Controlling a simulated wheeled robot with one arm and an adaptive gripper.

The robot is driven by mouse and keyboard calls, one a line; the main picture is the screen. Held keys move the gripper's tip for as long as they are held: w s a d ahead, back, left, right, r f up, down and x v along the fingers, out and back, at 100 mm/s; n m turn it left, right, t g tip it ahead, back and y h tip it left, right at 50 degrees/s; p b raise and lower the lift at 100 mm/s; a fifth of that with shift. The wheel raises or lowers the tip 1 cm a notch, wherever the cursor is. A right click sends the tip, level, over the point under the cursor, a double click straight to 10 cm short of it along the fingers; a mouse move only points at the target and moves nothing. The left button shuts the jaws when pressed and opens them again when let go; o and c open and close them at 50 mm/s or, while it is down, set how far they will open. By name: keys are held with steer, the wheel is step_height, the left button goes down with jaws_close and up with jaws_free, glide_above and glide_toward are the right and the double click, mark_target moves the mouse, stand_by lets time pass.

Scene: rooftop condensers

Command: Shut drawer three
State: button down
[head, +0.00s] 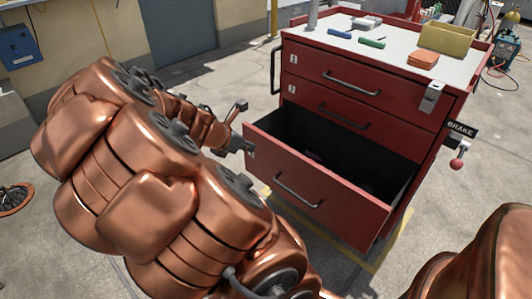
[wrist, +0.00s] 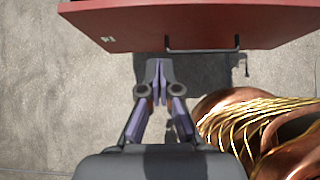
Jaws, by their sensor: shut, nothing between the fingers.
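The red tool cabinet (head: 425,105) has drawers marked 1 and 2 closed. The lowest drawer (head: 318,186) is pulled well out, its dark inside showing; the label on its front is too small to read surely. Its bar handle (head: 298,190) is on the front panel. My gripper (head: 246,147) is by the left end of that front panel in the head view, partly hidden by my arm. In the wrist view my gripper (wrist: 158,66) is shut and empty, its fingertips pointing toward the red drawer front (wrist: 200,22) and its handle (wrist: 202,48). I cannot tell whether they touch.
On the cabinet top (head: 390,55) lie a yellow bin (head: 447,38), an orange block (head: 422,59) and small coloured items. A brake lever with a red knob (head: 457,164) sticks out at the right. A blue wall box (head: 17,46) is far left.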

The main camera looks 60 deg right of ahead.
mark_target(279, 148)
steer(key=shift+s+d+r+b+x, duration=0.1)
steer(key=shift+d+r+b+x, duration=0.4)
steer(key=shift+x, duration=1.6)
steer(key=shift+s+d+r+b+x, duration=0.15)
steer(key=shift+b+x, duration=0.65)
steer(key=shift+x, duration=1.3)
steer(key=shift+d+r+b+x, duration=0.35)
steer(key=shift+b+x, duration=0.3)
steer(key=shift+x, duration=1.45)
steer(key=shift+a, duration=0.1)
